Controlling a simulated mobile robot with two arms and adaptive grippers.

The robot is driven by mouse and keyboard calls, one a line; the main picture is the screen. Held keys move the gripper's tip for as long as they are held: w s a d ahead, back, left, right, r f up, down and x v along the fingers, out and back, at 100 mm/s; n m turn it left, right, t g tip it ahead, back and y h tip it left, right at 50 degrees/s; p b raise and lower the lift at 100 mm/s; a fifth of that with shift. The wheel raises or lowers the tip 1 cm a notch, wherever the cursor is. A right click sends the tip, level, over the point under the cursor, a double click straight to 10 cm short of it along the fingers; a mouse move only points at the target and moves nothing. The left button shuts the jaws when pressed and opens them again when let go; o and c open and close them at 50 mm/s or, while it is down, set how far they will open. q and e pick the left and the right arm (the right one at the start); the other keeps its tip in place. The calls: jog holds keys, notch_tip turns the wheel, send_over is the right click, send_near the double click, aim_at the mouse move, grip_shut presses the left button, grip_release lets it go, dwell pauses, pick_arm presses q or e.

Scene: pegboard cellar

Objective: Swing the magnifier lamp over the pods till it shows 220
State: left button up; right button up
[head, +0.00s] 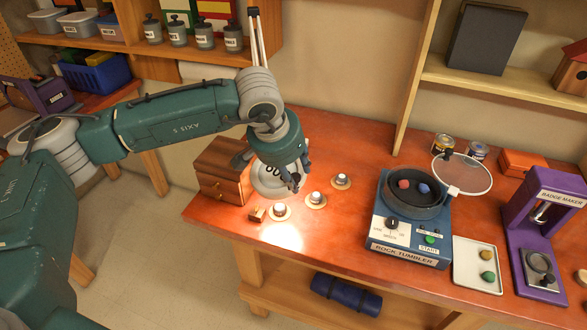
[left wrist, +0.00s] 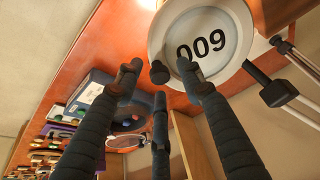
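The magnifier lamp's round pale head (head: 265,187) hangs over the left part of the workbench, beside the wooden drawer box. In the left wrist view the lamp head (left wrist: 235,62) reads 009; in the head view only part of the number shows. My left gripper (head: 297,183) is at the lamp head's right edge. In the left wrist view its fingers (left wrist: 158,78) stand apart around a dark knob (left wrist: 160,72), with small gaps visible; contact is unclear. My right gripper is out of view.
The rock tumbler (head: 405,238), a white tray (head: 462,282) and the purple badge maker (head: 520,215) stand to the right. A bright light spot lies on the bench front.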

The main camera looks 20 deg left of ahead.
pick_arm(q)
jog(key=shift+f, duration=0.1)
jog(key=shift+c, duration=0.3)
grip_shut()
jog(key=shift+w, duration=0.1)
jog(key=w+d+n+y+b, duration=0.1)
jog(key=w+d+n+b, duration=0.3)
jog(key=w+d, duration=0.6)
jog(key=shift+r+y+b, duration=0.2)
jog(key=shift+y+b, duration=0.1)
jog(key=shift+b, duration=0.1)
